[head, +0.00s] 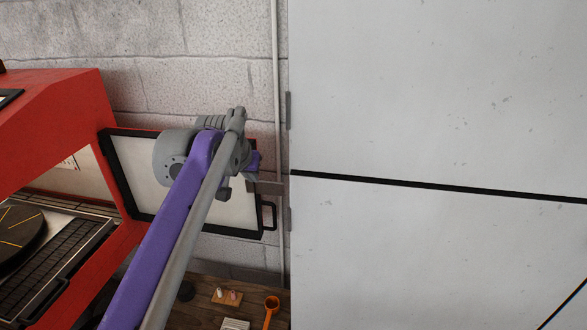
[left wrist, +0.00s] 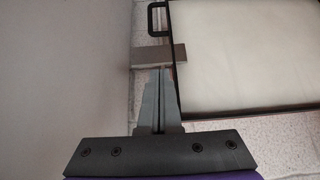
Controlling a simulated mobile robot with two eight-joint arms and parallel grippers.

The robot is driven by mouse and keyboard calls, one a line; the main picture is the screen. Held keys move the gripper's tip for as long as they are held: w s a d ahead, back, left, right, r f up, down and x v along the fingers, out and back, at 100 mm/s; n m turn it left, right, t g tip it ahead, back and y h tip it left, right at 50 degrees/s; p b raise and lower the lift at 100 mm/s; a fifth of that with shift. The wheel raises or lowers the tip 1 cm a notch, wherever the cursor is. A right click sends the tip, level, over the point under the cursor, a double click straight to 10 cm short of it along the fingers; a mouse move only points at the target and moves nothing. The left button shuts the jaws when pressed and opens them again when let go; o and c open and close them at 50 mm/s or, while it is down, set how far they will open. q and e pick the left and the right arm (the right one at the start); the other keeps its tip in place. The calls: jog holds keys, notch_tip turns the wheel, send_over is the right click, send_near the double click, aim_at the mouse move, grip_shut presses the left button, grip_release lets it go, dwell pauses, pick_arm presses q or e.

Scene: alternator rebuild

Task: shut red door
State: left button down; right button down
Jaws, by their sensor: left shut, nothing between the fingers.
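The red door (head: 133,170) of the red machine (head: 75,115) stands open. Its pale inner panel and black frame face me, and its black handle (head: 272,215) is on its right edge. In the left wrist view the door (left wrist: 240,50) fills the upper right, with the handle (left wrist: 150,18) at the top. My left gripper (head: 268,187) is shut and empty at the door's free edge, above the handle in the head view. Its fingers (left wrist: 160,64) overlap the frame's edge in view; I cannot tell whether they touch it. My arm hides part of the panel. My right gripper is not in view.
A tall light grey cabinet (head: 430,90) stands close to the right of the door, leaving a narrow gap. A pale pipe (head: 275,90) runs up the block wall behind. Below, a wooden bench (head: 205,310) holds small items and an orange tool (head: 271,303).

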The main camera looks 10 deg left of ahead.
pick_arm(q)
jog(key=w+f, duration=0.2)
jog(key=w, duration=0.1)
jog(key=w+d+f, duration=0.1)
jog(key=w+f, duration=0.1)
jog(key=w, duration=0.1)
jog(key=w+f, duration=0.2)
jog(key=w, duration=0.1)
jog(key=shift+w+d+f, duration=0.2)
jog(key=shift+w, duration=0.1)
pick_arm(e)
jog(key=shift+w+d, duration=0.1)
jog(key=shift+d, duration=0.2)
